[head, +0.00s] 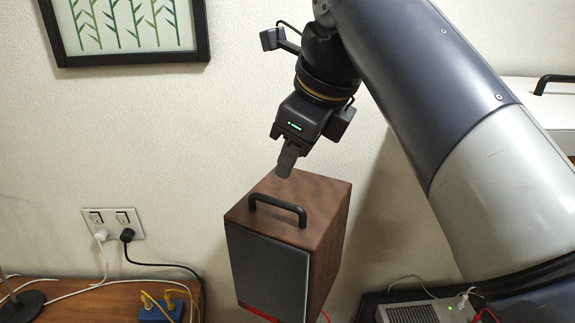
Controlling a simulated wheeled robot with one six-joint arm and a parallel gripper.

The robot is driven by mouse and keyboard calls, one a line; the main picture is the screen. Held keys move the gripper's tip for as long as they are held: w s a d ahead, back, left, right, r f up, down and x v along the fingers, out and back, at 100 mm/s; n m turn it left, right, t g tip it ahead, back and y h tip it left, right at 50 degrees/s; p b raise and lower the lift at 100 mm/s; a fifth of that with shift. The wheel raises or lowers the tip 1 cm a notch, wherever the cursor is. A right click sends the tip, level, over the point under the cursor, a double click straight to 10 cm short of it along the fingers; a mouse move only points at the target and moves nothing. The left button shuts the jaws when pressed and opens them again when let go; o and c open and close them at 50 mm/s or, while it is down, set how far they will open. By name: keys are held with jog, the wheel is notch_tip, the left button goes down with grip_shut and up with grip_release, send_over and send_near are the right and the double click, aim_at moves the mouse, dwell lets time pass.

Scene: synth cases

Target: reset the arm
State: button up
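My gripper (286,166) is in the middle of the head view, pointing down from the end of my arm. It is just above the top of a brown wooden speaker-like box, and its tip looks close to the box's rear top edge. I see the fingers side-on as one dark shape, so the gap between them is hidden. I cannot tell whether the tip touches the box.
The wooden box (328,215) has a black handle (277,208) and a grey front. What bears it is out of view. A wooden surface (110,300) at lower left holds a blue block (160,311) with yellow cables. A grey device (412,313) with cables sits at lower right.

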aim_at(275, 200)
jog(key=shift+s+r, duration=0.1)
jog(key=shift+r, duration=0.05)
jog(key=x, duration=1.1)
jog(key=shift+d, duration=0.1)
jog(key=shift+r, duration=0.1)
